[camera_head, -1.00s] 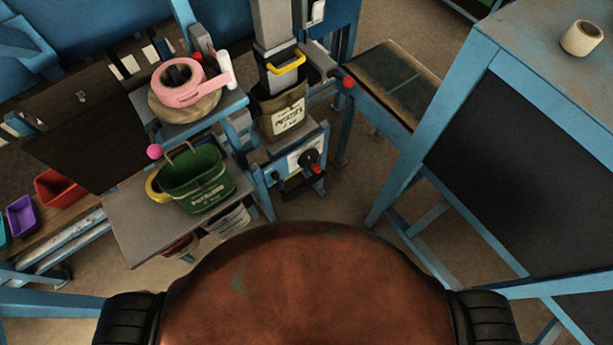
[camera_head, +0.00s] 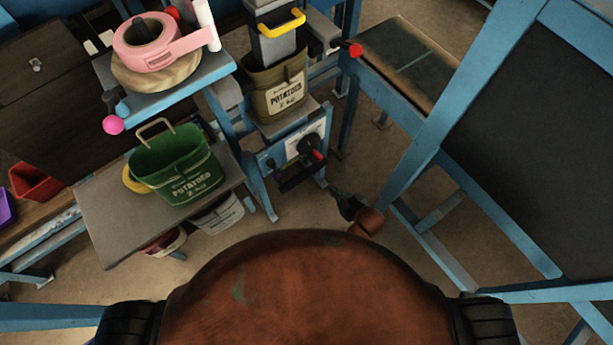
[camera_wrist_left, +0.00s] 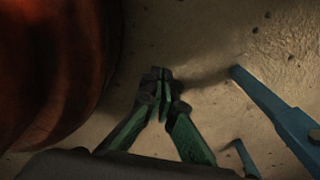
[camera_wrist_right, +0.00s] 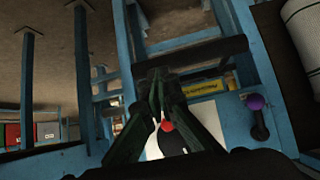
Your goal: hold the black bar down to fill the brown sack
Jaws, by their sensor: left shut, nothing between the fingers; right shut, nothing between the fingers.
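The brown sack (camera_head: 280,90), with a potatoes label, hangs upright under a grey chute with a yellow handle (camera_head: 282,24). Below the sack, a short black bar (camera_head: 302,178) sticks out from the blue stand under a white panel. My right gripper (camera_head: 338,194) is shut and empty, to the right of the bar and slightly lower in the picture, apart from it. In the right wrist view its closed fingertips (camera_wrist_right: 157,78) point toward blue framing and a dark crosspiece. My left gripper (camera_wrist_left: 162,77) is shut and empty above bare floor; the head view does not show it.
A green potatoes sack (camera_head: 178,165) stands on a grey shelf at the left. Pink tape (camera_head: 148,43) lies on a blue-edged stand above it. A blue-framed dark panel (camera_head: 540,130) bounds the right side. Floor is open between that panel and the stand.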

